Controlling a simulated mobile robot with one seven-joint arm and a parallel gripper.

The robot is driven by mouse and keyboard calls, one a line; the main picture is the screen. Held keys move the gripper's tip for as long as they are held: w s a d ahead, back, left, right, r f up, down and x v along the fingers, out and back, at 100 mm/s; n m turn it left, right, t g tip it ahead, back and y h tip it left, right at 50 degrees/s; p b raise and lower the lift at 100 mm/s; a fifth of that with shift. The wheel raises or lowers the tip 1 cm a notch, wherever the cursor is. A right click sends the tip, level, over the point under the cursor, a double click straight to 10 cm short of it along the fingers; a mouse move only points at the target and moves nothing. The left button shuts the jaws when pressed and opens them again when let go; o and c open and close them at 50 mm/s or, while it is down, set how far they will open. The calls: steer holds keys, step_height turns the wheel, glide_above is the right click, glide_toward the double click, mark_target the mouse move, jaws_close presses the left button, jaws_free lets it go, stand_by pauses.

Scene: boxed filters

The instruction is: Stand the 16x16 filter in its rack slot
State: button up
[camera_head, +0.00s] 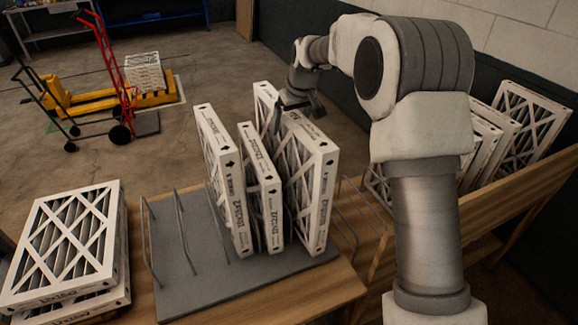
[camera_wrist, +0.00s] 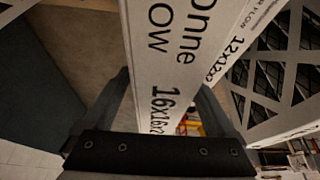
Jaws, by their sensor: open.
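The 16x16 filter (camera_wrist: 165,60), a white-edged panel with its size printed on the edge, runs between my gripper's fingers in the wrist view. My gripper (camera_wrist: 163,88) is open, with one finger on each side of that edge; I cannot tell whether either touches it. In the head view my gripper (camera_head: 297,108) is at the top of the large right-hand filter (camera_head: 310,185), which stands upright on the grey rack base (camera_head: 215,280). The fingertips are partly hidden there. The rack's wire dividers (camera_head: 183,230) stand at left, with bare base between them.
A smaller filter (camera_head: 262,190) and a taller one (camera_head: 225,180) stand left of the large filter. Filters lie stacked (camera_head: 70,245) at left. More filters (camera_head: 515,125) lean in a wooden bin at right. A cart and hand truck (camera_head: 105,80) are behind.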

steer(key=shift+w+a+f, duration=0.1)
steer(key=shift+w+f, duration=0.05)
steer(key=shift+f, duration=0.4)
jaws_close()
